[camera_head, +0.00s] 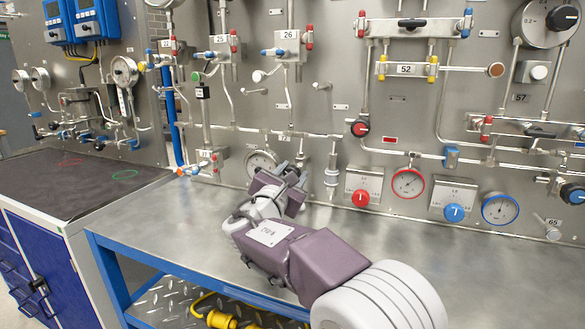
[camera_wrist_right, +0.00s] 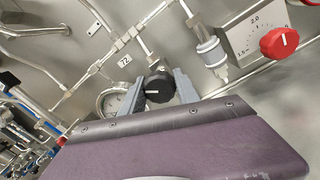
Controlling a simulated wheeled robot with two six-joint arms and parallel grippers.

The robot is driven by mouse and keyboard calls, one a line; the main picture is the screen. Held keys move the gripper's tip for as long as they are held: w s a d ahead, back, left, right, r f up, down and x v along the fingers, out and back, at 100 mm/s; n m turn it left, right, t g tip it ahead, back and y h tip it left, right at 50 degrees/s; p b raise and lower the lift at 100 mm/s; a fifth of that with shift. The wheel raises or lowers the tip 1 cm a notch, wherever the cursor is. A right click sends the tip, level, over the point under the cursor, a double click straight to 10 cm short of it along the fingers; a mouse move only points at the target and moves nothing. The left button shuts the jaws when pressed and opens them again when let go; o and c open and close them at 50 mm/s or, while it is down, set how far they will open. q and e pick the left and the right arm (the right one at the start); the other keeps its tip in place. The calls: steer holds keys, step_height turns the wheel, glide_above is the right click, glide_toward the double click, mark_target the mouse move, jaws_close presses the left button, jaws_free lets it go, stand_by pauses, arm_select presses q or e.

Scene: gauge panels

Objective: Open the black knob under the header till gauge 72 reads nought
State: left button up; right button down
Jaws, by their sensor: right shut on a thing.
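The black knob (camera_wrist_right: 158,87) with a white pointer line sits between the two fingers of my right gripper (camera_wrist_right: 161,90) in the right wrist view. The fingers are shut on its sides. In the head view my right gripper (camera_head: 291,174) reaches the panel, and the knob is hidden there. The label 72 (camera_wrist_right: 125,60) is just left of the knob. The round gauge (camera_wrist_right: 113,102) below that label is partly covered by my gripper; it also shows in the head view (camera_head: 261,163). Its needle is too small to read. The header pipe (camera_wrist_right: 130,36) runs above the knob.
A steel fitting (camera_wrist_right: 211,52) stands close right of the knob, then a red knob (camera_wrist_right: 279,42) on a scale plate. In the head view a red-rimmed gauge (camera_head: 408,183) and a blue knob (camera_head: 453,212) are farther right. The bench top (camera_head: 180,230) is clear left of my arm.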

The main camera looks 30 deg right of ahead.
steer(key=n+p, duration=0.3)
steer(key=n, duration=0.1)
steer(key=shift+r, duration=0.1)
steer(key=shift+n+p, duration=0.9)
steer(key=shift+n, duration=0.5)
steer(key=shift+f, duration=0.2)
steer(key=c, duration=0.9)
jaws_free()
steer(key=shift+a+r, duration=0.1)
